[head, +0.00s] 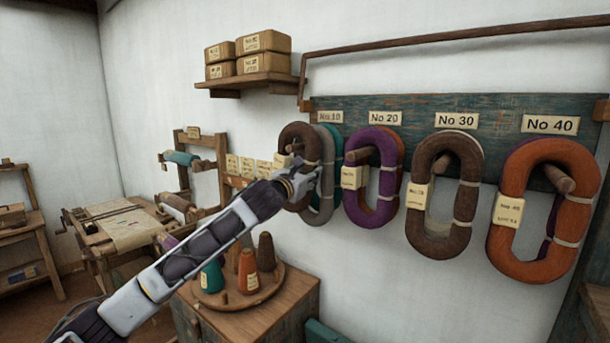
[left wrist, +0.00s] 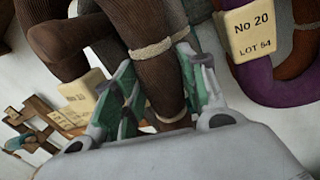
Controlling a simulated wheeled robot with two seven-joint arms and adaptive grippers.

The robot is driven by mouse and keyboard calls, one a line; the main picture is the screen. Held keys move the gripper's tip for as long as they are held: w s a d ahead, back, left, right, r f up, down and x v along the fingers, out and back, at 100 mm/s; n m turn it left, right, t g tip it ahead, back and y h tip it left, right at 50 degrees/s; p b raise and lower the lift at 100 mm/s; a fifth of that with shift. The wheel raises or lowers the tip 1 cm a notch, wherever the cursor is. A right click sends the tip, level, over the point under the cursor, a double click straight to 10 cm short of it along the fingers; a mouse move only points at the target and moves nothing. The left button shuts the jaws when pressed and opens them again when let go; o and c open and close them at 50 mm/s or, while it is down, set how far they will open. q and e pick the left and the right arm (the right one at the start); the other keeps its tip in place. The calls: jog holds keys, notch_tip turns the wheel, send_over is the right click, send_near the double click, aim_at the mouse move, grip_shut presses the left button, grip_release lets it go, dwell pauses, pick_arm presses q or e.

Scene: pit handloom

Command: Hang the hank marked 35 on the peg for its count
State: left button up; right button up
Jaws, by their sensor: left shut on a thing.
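A brown hank (head: 312,150) with white ties is at the No 10 peg (head: 293,147), in front of a grey hank and a teal one. The peg's end shows inside its loop. My left gripper (head: 306,181) is shut on this hank's lower right side. In the left wrist view the green-padded fingers sit either side of the brown yarn (left wrist: 158,85). Its paper tag (left wrist: 91,95) is too blurred to read surely. I cannot read a 35 on any hank. The peg board (head: 420,107) carries labels No 10, No 20, No 30 and No 40. My right gripper is out of view.
Close on the right hang a purple hank (head: 356,202) tagged No 20, a brown hank (head: 417,220) under No 30 and an orange hank (head: 512,240) tagged No 40. Below stands a cabinet (head: 290,304) with a round tray of cones. A shelf (head: 250,84) of boxes is above left.

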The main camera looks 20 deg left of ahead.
pick_arm(q)
jog(key=shift+w+d+f, duration=0.15)
jog(key=shift+w+f, duration=0.15)
jog(key=shift+f, duration=0.25)
jog(key=shift+w+d+f+p, duration=0.15)
jog(key=shift+f+p, duration=0.25)
jog(key=shift+f, duration=0.5)
jog(key=o, duration=1.2)
jog(key=shift+w+a, duration=0.2)
jog(key=shift+a, duration=0.05)
jog(key=shift+s+d+r, duration=0.15)
jog(key=shift+s+r, duration=0.1)
jog(key=shift+r, duration=0.1)
jog(key=shift+s, duration=0.35)
jog(key=s, duration=0.2)
jog(key=s+a, duration=0.1)
jog(key=s, duration=0.4)
jog(key=shift+a+f, duration=0.2)
jog(key=shift+f, duration=0.05)
